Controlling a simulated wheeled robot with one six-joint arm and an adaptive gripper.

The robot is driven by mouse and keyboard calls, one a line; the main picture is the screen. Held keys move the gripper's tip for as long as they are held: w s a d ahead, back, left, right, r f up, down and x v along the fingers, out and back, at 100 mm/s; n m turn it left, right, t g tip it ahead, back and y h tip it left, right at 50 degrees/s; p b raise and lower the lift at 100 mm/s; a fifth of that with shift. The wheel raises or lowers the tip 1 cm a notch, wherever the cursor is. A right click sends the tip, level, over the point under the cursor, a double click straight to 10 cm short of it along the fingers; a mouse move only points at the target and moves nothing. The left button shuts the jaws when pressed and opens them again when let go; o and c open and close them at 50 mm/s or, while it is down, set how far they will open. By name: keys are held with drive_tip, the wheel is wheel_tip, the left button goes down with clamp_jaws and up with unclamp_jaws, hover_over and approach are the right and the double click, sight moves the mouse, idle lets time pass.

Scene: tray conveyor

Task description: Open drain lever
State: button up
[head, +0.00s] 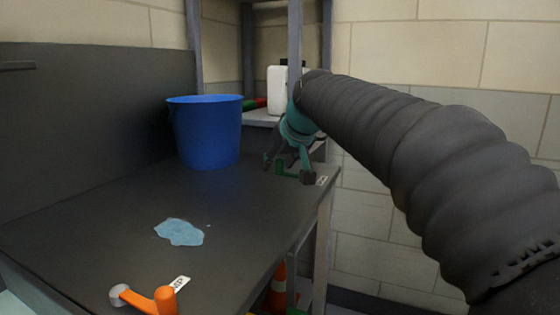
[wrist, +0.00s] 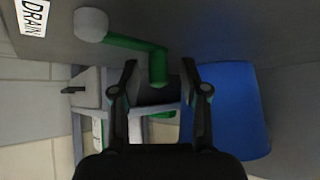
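The drain lever is a green bent handle (wrist: 135,45) on a pale round pivot (wrist: 91,24), beside a white label reading DRAIN (wrist: 32,17) in the wrist view. My gripper (wrist: 159,70) is open, with one finger on each side of the lever's free end; a gap shows on both sides. In the head view my gripper (head: 288,169) is over the far right corner of the dark counter, and the green lever (head: 280,168) shows partly between its fingers. Whether the fingers touch the lever cannot be told.
A blue bucket (head: 208,133) stands on the counter (head: 110,215), left of my gripper. A light blue puddle (head: 181,232) lies mid-counter. An orange lever (head: 152,301) with a label is at the front edge. A shelf with a white container (head: 277,90) stands behind.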

drive_tip(key=v, duration=1.2)
idle(0.3)
